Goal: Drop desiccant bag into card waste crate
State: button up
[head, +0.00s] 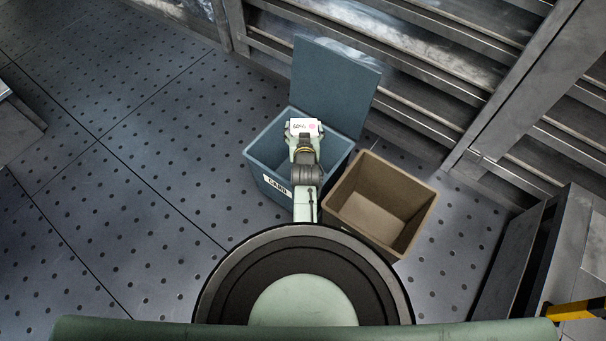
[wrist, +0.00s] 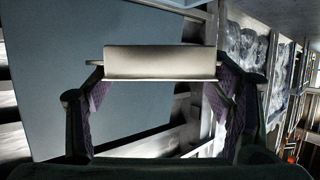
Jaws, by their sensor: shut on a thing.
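The desiccant bag (head: 304,126) is a small white packet with dark print and a pink mark. My gripper (head: 304,134) is shut on it and holds it over the opening of the blue card waste crate (head: 262,170). The crate has a label reading CARD on its front wall, and its lid (head: 335,85) stands open at the back. In the wrist view the bag (wrist: 160,62) is a pale block held between the two fingers of my gripper (wrist: 161,75). The blue lid (wrist: 60,70) shows behind it. My arm hides part of the crate's inside.
An open brown crate (head: 415,195) stands close to the right of the blue crate and looks empty. Metal racking (head: 410,60) stands behind both crates. A dark cabinet (head: 555,255) is at the right. The perforated floor (head: 120,200) at the left is clear.

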notch_tip(320, 180, down, 6)
jog(key=b, duration=0.4)
jog(key=shift+r+b, duration=0.15)
jog(key=shift+b, duration=0.15)
jog(key=o, duration=1.3)
jog(key=shift+o, duration=0.2)
jog(key=v, duration=0.7)
jog(key=shift+s, duration=0.25)
jog(key=shift+r, duration=0.1)
